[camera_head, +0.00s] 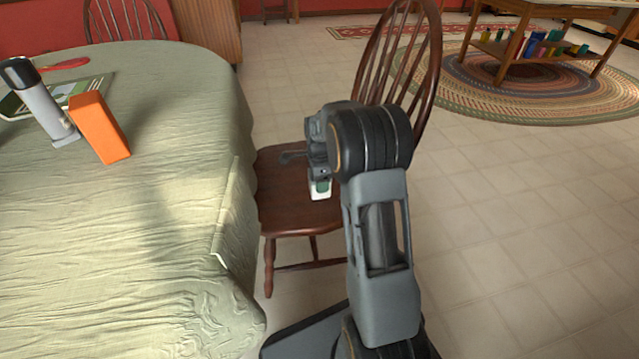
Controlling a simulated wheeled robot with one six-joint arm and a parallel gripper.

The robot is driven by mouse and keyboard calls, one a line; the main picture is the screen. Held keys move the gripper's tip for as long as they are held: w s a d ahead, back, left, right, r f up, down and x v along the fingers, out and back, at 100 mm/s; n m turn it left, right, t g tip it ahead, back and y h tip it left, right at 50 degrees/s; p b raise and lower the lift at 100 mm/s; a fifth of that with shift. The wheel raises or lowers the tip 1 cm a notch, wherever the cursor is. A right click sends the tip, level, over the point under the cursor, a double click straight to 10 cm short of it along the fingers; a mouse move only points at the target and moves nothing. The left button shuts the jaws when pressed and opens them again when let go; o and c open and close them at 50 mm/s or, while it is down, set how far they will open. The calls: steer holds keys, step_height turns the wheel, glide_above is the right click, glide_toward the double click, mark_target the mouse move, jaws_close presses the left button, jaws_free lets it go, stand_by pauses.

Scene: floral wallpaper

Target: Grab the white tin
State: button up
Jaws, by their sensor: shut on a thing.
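My gripper (296,157) is at the end of my raised arm, in front of the wooden chair and to the right of the table. It is shut on a small white thing with a green patch, which I take to be the white tin (320,191). Only the lower part of the tin shows, just under the gripper and in front of the chair seat. My wrist and arm hide the rest of it.
The table (170,220) with a pale green cloth fills the left side. On it are an orange box (99,128), a grey, black-topped cylinder (42,108) and a placemat (85,88). A wooden chair (285,185) stands behind my arm. The tiled floor at right is clear.

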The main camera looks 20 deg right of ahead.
steer(key=shift+c, duration=1.1)
steer(key=shift+r, duration=0.1)
